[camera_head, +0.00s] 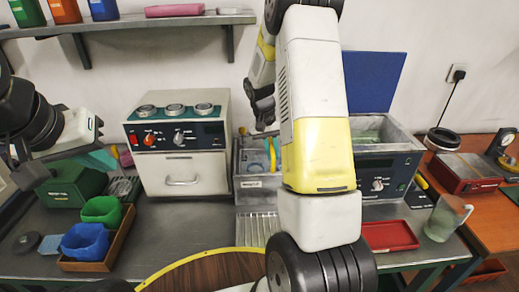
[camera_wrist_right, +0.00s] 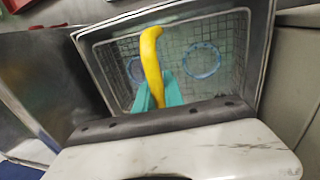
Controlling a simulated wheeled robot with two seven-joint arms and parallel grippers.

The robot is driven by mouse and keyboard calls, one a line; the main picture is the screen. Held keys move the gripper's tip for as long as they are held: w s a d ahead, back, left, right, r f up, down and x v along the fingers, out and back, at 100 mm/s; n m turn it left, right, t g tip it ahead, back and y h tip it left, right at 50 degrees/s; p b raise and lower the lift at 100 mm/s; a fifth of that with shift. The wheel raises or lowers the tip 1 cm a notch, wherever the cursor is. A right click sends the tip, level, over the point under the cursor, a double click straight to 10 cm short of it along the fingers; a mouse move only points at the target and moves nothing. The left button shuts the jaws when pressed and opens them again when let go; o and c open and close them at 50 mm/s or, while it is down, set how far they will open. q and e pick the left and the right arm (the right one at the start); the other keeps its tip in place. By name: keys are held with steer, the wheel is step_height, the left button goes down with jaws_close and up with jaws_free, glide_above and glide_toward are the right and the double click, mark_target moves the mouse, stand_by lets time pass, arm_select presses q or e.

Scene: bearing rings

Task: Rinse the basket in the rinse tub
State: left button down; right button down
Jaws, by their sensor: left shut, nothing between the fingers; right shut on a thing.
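The rinse tub (camera_head: 248,183) is a steel basin with a small label, in the middle of the bench and partly hidden by my right arm. The wire-mesh basket (camera_wrist_right: 215,85) sits within the steel tub walls in the right wrist view, with blue rings (camera_wrist_right: 201,61) lying in it. My right gripper (camera_wrist_right: 158,92) has teal fingers shut on the basket's yellow handle (camera_wrist_right: 150,58). I cannot tell whether the basket touches the tub floor. My left gripper (camera_head: 104,158) is shut and empty at the left, by a dark green box (camera_head: 72,190).
A machine with dials (camera_head: 182,150) stands left of the tub. A unit with a raised blue lid (camera_head: 374,82) stands right of it. Green and blue bins (camera_head: 86,240) sit front left. A red tray (camera_head: 390,236) and a clear jug (camera_head: 446,217) are at right.

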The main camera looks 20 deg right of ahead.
steer(key=shift+r, duration=4.35)
